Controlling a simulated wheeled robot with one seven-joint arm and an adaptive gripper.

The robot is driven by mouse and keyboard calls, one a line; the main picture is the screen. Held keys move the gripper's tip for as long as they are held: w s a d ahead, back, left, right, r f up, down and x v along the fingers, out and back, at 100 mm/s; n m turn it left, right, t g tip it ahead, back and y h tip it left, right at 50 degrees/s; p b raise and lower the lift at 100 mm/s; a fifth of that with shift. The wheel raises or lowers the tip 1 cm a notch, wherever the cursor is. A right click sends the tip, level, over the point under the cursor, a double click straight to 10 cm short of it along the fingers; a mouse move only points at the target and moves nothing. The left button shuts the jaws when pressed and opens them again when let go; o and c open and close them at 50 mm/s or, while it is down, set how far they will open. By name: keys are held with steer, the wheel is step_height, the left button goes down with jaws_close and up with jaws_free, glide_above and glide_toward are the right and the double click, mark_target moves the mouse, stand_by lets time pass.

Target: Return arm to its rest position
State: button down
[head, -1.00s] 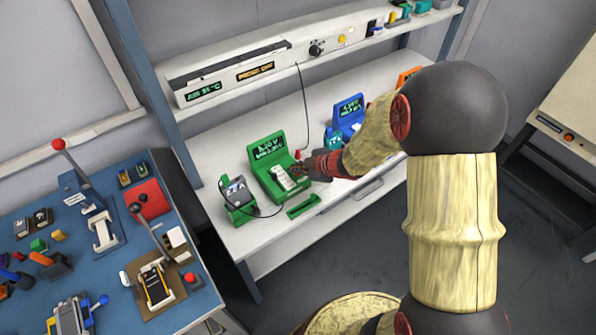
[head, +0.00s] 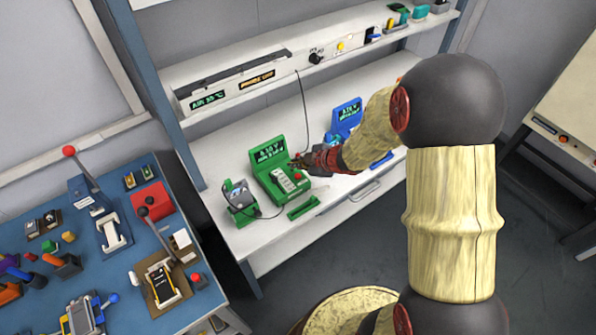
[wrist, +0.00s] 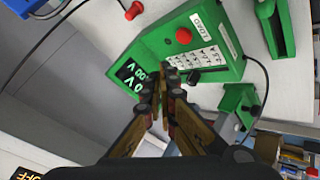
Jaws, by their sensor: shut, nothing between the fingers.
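My gripper (head: 302,161) is at the end of my bamboo-looking arm, above the right side of the green tester on the white bench. In the wrist view my gripper (wrist: 167,75) has its fingertips together with nothing between them, in front of the green tester (wrist: 229,53). I cannot tell how close the tips are to the tester. The green tester also shows in the head view (head: 268,155), with a lit display, a keypad and a red button. My forearm runs from the right and hides part of the bench.
A blue tester (head: 346,116) stands behind my forearm. A small green holder (head: 240,203) is left of the green tester, joined by a black cable. A shelf (head: 330,57) spans above the bench. A blue table (head: 130,262) with several tools is at the left. Grey floor is open at right.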

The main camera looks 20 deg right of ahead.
step_height(320, 180, up, 2)
steer(key=shift+r+p, duration=0.1)
steer(key=shift+p, duration=0.7)
